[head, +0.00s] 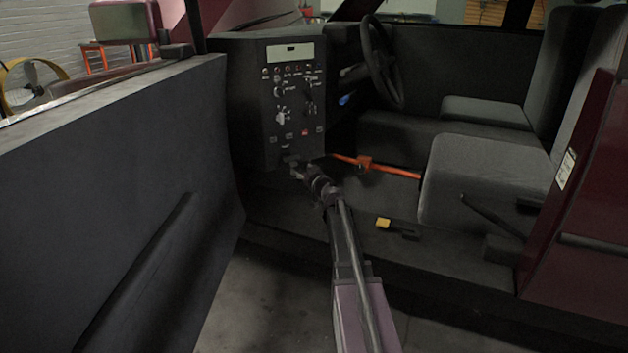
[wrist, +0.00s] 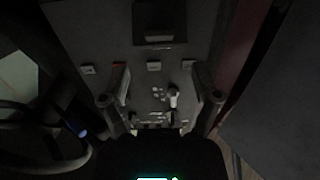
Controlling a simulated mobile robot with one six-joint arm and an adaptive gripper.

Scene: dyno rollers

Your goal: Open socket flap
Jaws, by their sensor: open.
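A dark box-like cover, which looks like the socket flap (wrist: 159,22), sits low on the dash panel (wrist: 108,32) at the top of the wrist view. It appears shut, but the picture is too dark to be sure. In the head view the flap area (head: 289,154) is at the panel's bottom, just beyond my gripper (head: 296,170). In the wrist view my gripper (wrist: 155,78) is open and empty. Its two fingers stand apart in front of the panel, with the flap beyond their tips. No contact with the flap is visible.
The open car door (head: 120,160) fills the left. A steering wheel (head: 382,62) and seats (head: 490,170) are on the right. An orange bar (head: 395,170) crosses the footwell beside my arm. A yellow block (head: 383,223) lies on the sill. Knobs and switches (head: 283,115) cover the panel.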

